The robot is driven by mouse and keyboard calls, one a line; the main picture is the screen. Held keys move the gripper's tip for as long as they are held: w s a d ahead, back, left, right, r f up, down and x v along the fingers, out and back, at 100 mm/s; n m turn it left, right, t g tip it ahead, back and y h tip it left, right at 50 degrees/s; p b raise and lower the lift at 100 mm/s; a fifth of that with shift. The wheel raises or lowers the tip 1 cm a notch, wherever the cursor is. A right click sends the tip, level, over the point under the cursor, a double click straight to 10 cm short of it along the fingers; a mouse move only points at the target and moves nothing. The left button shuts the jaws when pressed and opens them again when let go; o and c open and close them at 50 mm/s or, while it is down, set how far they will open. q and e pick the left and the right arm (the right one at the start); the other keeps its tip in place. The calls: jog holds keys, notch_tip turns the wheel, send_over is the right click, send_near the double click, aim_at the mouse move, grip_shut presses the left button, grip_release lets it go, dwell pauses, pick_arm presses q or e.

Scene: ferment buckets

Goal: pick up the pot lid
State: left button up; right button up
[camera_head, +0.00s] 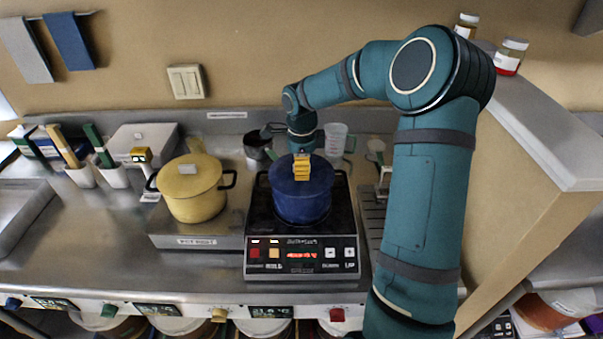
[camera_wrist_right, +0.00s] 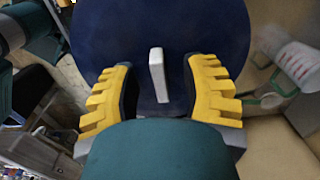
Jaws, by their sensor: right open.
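A dark blue pot (camera_head: 300,205) with a blue lid (camera_wrist_right: 165,25) stands on the black cooker (camera_head: 300,232). In the right wrist view the lid fills the upper middle, and its narrow white handle (camera_wrist_right: 157,74) stands between my fingers. My right gripper (camera_head: 302,168) is over the lid in the head view, pointing down, and hides the handle there. In the right wrist view the yellow fingers of the right gripper (camera_wrist_right: 158,82) are spread, one on each side of the handle, with a gap on both sides. My left gripper is not in view.
A yellow pot with a yellow lid (camera_head: 189,177) stands left of the cooker on a low scale (camera_head: 196,240). A clear measuring cup (camera_head: 335,138) and a dark jug (camera_head: 256,146) stand behind the blue pot. A wall (camera_head: 520,170) is to the right.

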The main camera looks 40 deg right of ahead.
grip_shut()
jog(key=shift+r, duration=0.1)
